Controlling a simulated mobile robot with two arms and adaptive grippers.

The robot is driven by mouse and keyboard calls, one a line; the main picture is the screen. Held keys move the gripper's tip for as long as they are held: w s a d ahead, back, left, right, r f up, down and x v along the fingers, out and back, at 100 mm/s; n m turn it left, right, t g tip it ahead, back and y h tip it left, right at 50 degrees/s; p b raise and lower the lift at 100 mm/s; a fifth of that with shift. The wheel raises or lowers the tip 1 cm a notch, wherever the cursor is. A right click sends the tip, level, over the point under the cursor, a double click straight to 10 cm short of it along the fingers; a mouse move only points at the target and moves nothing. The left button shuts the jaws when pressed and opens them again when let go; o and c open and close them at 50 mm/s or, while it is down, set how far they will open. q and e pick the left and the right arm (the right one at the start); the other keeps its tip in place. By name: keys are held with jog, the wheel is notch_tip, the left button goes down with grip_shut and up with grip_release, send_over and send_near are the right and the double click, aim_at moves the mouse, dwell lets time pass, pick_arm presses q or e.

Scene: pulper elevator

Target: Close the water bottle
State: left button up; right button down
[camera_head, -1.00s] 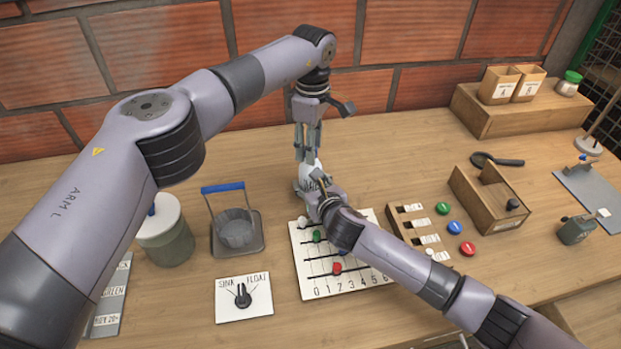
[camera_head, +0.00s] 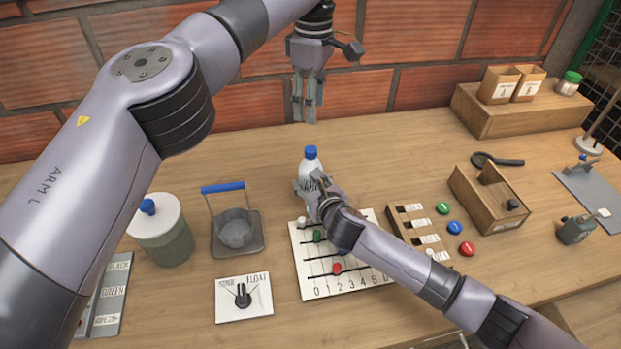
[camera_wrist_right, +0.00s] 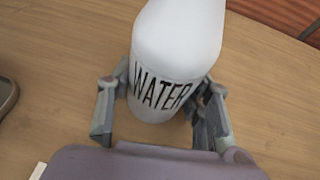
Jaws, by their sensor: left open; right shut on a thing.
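The white water bottle (camera_head: 311,167) stands upright on the table behind the slider board. Its blue cap (camera_head: 311,152) sits on top of the neck. My right gripper (camera_head: 309,187) is shut around the lower part of the bottle. In the right wrist view, its fingers flank the bottle (camera_wrist_right: 165,60) with the WATER label between them; the cap is out of that frame. My left gripper (camera_head: 305,108) is open and empty, pointing down, well above the bottle and in front of the brick wall.
The slider board (camera_head: 310,285) lies in front of the bottle. A wire-handled basket (camera_head: 236,232) and a lidded jar (camera_head: 165,245) stand to the left. A slotted block (camera_head: 415,225) and wooden box (camera_head: 490,200) are to the right. The table behind the bottle is clear.

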dwell(0.3)
jog(key=c, duration=0.7)
grip_release()
jog(key=v, duration=1.2)
